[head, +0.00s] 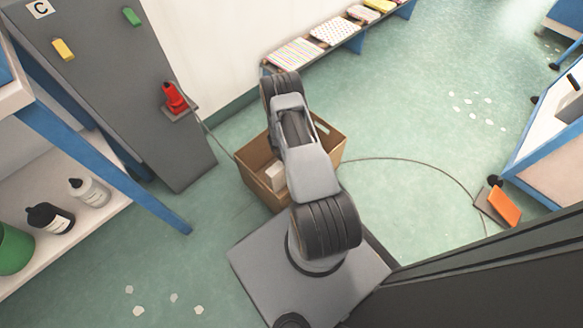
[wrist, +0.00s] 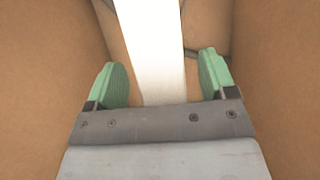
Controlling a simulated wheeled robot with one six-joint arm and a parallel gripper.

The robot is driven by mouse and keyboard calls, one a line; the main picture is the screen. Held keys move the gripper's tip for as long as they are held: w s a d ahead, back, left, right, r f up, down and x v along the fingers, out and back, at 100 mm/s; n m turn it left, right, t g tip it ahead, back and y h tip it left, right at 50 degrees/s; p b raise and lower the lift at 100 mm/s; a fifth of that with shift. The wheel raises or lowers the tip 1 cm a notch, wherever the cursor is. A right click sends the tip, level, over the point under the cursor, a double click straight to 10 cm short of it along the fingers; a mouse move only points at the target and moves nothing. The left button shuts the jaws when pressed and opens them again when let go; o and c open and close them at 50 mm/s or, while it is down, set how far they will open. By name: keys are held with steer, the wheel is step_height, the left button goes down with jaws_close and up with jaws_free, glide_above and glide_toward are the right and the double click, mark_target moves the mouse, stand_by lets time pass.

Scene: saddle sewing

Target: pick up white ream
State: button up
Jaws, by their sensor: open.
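The white ream (head: 276,176) stands inside a brown cardboard box (head: 262,193) on the floor in the head view. In the wrist view the ream (wrist: 152,50) is a bright white block running from the top edge down between my fingers. My gripper (wrist: 165,80) is open, with one green fingertip on each side of the ream and a visible gap on both sides. The box's brown walls (wrist: 45,70) rise left and right of the gripper. In the head view my arm hides the gripper and part of the box. The ream's lower end is hidden behind the gripper body.
A grey cabinet (head: 120,90) with a red object (head: 174,97) stands left of the box. A shelf with bottles (head: 88,190) is at far left. A low bench with patterned stacks (head: 297,54) is behind. A cable (head: 420,168) crosses the open green floor at right.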

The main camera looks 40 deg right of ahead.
steer(key=shift+x, duration=1.25)
jaws_close()
steer(key=shift+w+r, duration=0.1)
